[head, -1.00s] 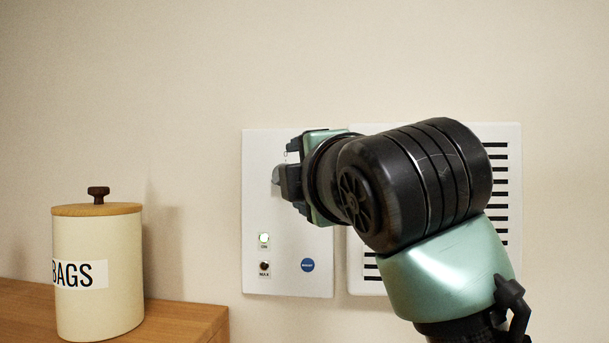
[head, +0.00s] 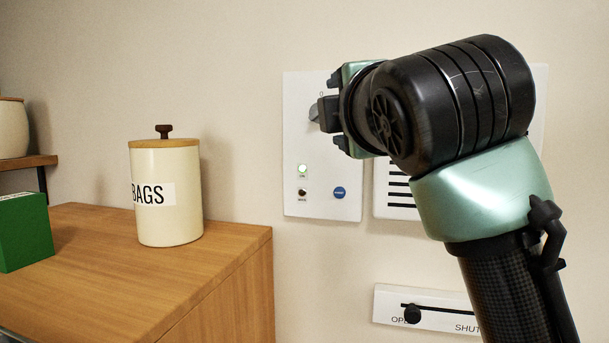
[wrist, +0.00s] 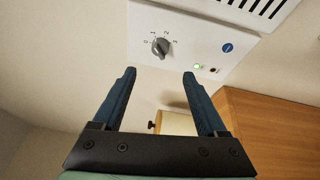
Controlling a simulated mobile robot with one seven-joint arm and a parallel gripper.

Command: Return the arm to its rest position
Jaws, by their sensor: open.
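My gripper (head: 328,114) is in front of the white control panel (head: 322,190) on the wall in the head view, partly hidden by my wrist. In the wrist view my gripper (wrist: 159,73) has its two dark blue fingers wide apart with nothing between the tips. The grey dial (wrist: 160,47) with numbers around it shows beyond the fingertips, apart from them. The dial (head: 314,113) also shows in the head view, partly covered by the gripper. Its exact setting is hard to read.
Beside the dial are a lit green lamp (head: 302,169), a dark lamp (head: 302,193) and a blue button (head: 340,193). A BAGS canister (head: 165,215) and green box (head: 22,230) stand on a wooden cabinet (head: 90,285). A slider plate (head: 440,299) is lower right; its knob is near OPEN.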

